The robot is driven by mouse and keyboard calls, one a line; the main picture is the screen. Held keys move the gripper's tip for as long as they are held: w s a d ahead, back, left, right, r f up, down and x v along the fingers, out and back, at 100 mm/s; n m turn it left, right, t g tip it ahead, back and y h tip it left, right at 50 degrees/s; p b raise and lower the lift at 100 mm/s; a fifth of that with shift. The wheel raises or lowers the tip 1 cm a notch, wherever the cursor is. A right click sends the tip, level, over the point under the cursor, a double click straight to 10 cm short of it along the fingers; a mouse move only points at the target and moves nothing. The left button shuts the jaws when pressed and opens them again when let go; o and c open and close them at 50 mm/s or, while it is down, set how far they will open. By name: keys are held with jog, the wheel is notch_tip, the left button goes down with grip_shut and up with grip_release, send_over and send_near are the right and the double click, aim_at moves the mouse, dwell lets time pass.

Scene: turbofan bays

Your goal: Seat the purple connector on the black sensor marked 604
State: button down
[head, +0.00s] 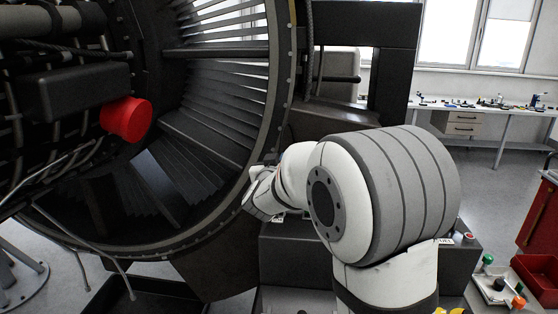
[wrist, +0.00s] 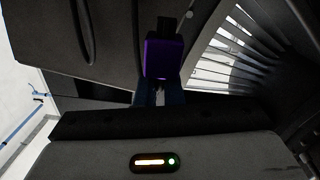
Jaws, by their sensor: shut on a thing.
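In the wrist view my gripper (wrist: 158,97) is shut on the purple connector (wrist: 163,58), which stands out beyond the fingers. A small black part (wrist: 167,24) shows at the connector's far end. I cannot tell whether it is the sensor or part of the connector, and no 604 marking is readable. In the head view my gripper (head: 258,196) is partly hidden behind my arm, near the lower right rim of the round engine opening. The connector cannot be made out there.
The engine's fan case (head: 274,120) with its dark vanes is close to my gripper. A red cap (head: 126,119) is at the left. A dark box (head: 285,242) stands below my arm. A tray (head: 497,289) with coloured caps lies at the lower right, near a red bin (head: 538,280).

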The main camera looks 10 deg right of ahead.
jog(key=shift+f+b, duration=2)
jog(key=shift+f, duration=0.6)
jog(key=shift+f+b, duration=1.7)
jog(key=shift+b, duration=0.05)
jog(key=shift+r, duration=0.25)
jog(key=shift+r+p, duration=1.15)
jog(key=shift+r, duration=0.1)
dwell(0.8)
jog(key=shift+f+b, duration=1.4)
jog(key=shift+f, duration=0.05)
